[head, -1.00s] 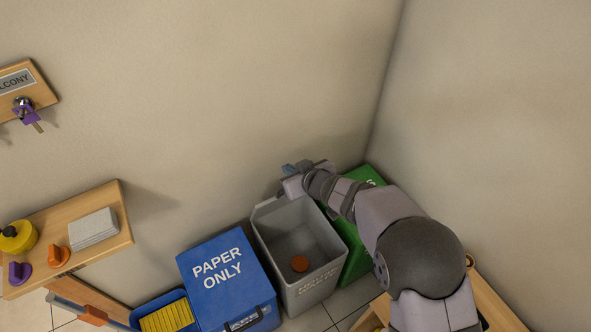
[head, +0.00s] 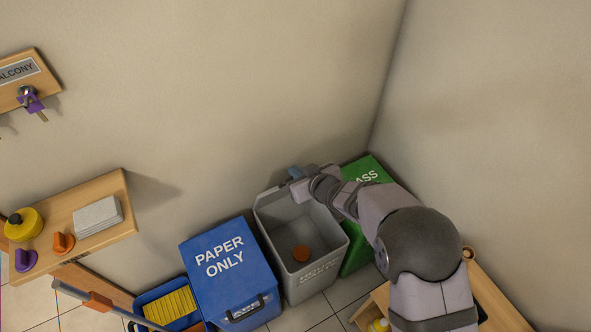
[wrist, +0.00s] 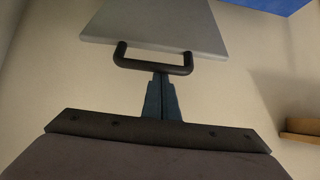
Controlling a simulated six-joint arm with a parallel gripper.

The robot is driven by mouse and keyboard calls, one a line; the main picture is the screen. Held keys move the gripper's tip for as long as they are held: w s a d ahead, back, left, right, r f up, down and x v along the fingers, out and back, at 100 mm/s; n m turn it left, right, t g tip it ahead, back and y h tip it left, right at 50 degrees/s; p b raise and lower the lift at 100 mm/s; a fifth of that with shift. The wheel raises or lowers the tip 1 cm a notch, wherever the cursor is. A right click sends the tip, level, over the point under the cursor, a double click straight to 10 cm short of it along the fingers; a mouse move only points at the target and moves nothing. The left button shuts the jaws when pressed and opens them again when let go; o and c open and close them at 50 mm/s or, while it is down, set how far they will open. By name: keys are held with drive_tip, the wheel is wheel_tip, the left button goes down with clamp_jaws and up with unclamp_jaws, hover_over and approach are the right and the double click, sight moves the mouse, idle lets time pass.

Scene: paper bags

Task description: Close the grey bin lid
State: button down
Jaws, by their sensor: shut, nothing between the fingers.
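The grey bin (head: 318,283) stands open between a blue bin and a green bin, with a round orange-brown thing (head: 301,253) inside. Its lid is hard to make out in the head view, around my arm. In the wrist view the light grey lid (wrist: 150,22) shows close ahead, with a black U-shaped handle (wrist: 153,68) on its near edge. My gripper (wrist: 160,76) is shut and empty, its blue fingertips at the handle's bar; I cannot tell whether they touch it. In the head view my gripper (head: 294,172) is at the bin's far side, near the wall.
The blue PAPER ONLY bin (head: 226,262) is shut, left of the grey one. The green bin (head: 366,170) is to the right, partly behind my arm. Walls close the corner behind.

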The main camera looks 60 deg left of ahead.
drive_tip(key=shift+d+f, duration=0.1)
drive_tip(key=d+f+y+b, duration=0.3)
drive_tip(key=d+f+b, duration=1.15)
drive_tip(key=b, duration=0.65)
drive_tip(key=d+f+b, duration=0.4)
drive_tip(key=f+b, duration=0.4)
drive_tip(key=f, duration=0.1)
drive_tip(key=d+f+b, duration=0.5)
drive_tip(key=f+b, duration=0.2)
drive_tip(key=f, duration=0.3)
drive_tip(key=shift+s+b, duration=0.15)
drive_tip(key=shift+b, duration=0.2)
wheel_tip(320, 180, up, 7)
drive_tip(key=y+p, duration=0.1)
drive_tip(key=p, duration=0.3)
drive_tip(key=d+f, duration=0.5)
drive_tip(key=d, duration=0.3)
drive_tip(key=shift+w, duration=0.3)
